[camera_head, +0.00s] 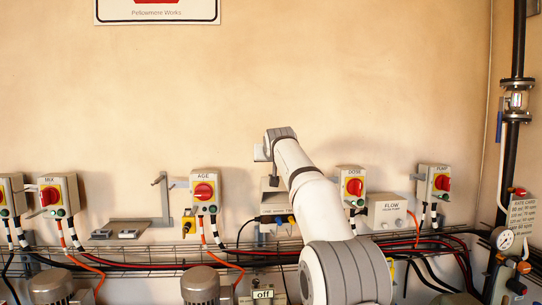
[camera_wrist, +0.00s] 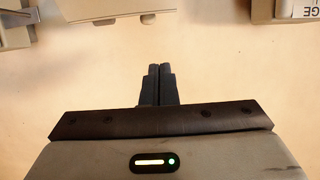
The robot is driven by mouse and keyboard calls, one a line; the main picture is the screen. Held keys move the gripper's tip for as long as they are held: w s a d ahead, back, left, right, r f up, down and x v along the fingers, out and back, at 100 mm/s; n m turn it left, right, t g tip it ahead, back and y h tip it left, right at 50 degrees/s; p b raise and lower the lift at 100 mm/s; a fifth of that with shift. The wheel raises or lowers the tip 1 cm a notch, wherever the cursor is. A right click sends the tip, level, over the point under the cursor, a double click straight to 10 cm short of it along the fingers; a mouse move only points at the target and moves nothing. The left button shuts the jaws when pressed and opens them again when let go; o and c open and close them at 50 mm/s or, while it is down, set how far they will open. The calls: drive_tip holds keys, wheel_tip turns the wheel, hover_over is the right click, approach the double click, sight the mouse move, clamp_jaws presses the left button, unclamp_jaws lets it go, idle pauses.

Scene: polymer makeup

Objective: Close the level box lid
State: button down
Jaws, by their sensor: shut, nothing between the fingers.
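My gripper (camera_wrist: 159,72) is shut and empty in the wrist view, its two dark fingers side by side over the bare wall. A pale box with a projecting panel (camera_wrist: 105,8) and a small rounded tab (camera_wrist: 148,18) is at the top left, apart from the fingertips. In the head view a pale box (camera_head: 269,197) right of the AGE switch is partly behind my arm; it appears to be the same one. No level label is readable, so I cannot tell for sure that this is the level box, nor how far its lid is open.
The AGE switch box (camera_head: 204,190) is left of the pale box and also at the wrist view's top right (camera_wrist: 299,9). The DOSE switch (camera_head: 352,187) and FLOW box (camera_head: 386,211) are to the right. A cable tray (camera_head: 150,248) runs below.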

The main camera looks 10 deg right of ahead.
sight(280, 187)
drive_tip(key=p+x, duration=0.1)
drive_tip(key=x, duration=0.1)
drive_tip(key=p+x, duration=0.1)
drive_tip(key=x, duration=0.3)
drive_tip(key=shift+w+f+p, duration=0.2)
drive_tip(key=shift+f+p, duration=0.2)
drive_tip(key=shift+f, duration=0.05)
drive_tip(key=shift+s+f, duration=0.2)
drive_tip(key=shift+f, duration=0.05)
drive_tip(key=shift+s+f+b, duration=0.35)
drive_tip(key=shift+s+b, duration=0.05)
drive_tip(key=shift+s, duration=0.25)
drive_tip(key=shift+s+f, duration=0.15)
drive_tip(key=shift+f, duration=0.3)
drive_tip(key=shift+s+f, duration=0.15)
drive_tip(key=shift+s, duration=0.1)
drive_tip(key=shift+a, duration=0.1)
